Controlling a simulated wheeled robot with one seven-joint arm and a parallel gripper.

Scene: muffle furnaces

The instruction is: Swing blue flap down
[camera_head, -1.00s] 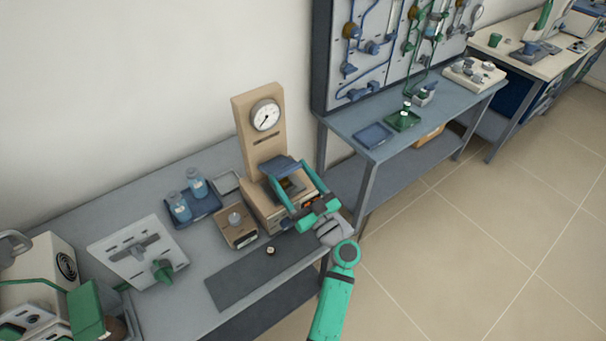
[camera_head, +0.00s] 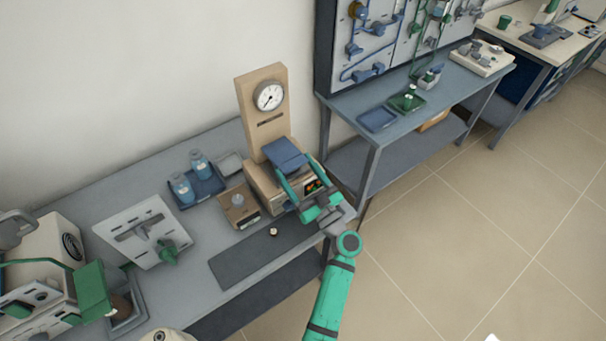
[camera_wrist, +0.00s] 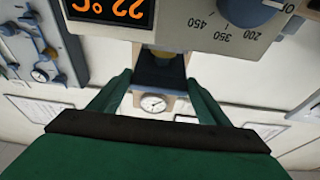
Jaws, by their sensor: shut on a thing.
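The furnace (camera_head: 264,183) is a beige box on the left bench with a tall back panel and a round gauge. Its blue flap (camera_head: 285,153) shows as a tilted blue plate at the top of the box. In the wrist view the flap (camera_wrist: 160,72) is a dark blue piece between my fingertips. My gripper (camera_head: 287,186), green, reaches in from the right front with its fingers at the flap. It also shows in the wrist view (camera_wrist: 160,78), shut on the flap. The exact finger contact is too small to see.
The furnace's display (camera_wrist: 112,10) and dial (camera_wrist: 250,10) show upside down near my gripper. A small scale (camera_head: 239,207), a blue tray with two bottles (camera_head: 196,192) and a dark mat (camera_head: 240,264) lie left of the furnace. Open floor is at right.

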